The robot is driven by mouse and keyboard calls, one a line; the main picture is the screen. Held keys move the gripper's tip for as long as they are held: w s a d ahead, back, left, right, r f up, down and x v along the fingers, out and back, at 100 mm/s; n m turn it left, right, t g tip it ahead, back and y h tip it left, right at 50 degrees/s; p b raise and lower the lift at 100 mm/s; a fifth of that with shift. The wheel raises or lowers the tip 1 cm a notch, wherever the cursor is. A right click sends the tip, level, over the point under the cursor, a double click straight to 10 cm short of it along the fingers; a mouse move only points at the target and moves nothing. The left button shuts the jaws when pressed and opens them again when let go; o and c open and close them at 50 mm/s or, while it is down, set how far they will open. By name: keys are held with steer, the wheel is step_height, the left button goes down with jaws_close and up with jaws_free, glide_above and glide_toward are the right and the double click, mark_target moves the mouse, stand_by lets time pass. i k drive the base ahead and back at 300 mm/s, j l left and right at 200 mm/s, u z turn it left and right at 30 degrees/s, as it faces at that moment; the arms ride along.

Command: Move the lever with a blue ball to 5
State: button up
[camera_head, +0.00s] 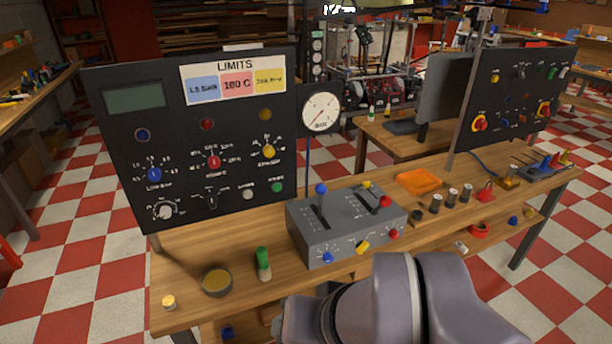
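The lever's blue ball (321,188) stands above the left slot of a grey control box (330,253) on the wooden bench. The ball appears over the far end of the slot, and the dark slot runs from there toward the box's front edge. The scale marks beside it are too small to read, so I cannot tell its number. A second lever with a red ball (386,201) stands in the right slot. My arm fills the bottom centre, in front of the box. My gripper's fingers are not in view.
A blue knob (327,257), yellow knob (362,247) and red knob (394,235) line the box's front. A tall black panel (215,140) stands behind left, and a round gauge (321,113) behind the box. A green-topped cylinder (263,264) stands left; an orange tray (419,181) lies right.

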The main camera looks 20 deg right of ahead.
mark_target(320, 189)
steer(key=i+l+z, duration=0.45)
steer(key=i+l, duration=0.35)
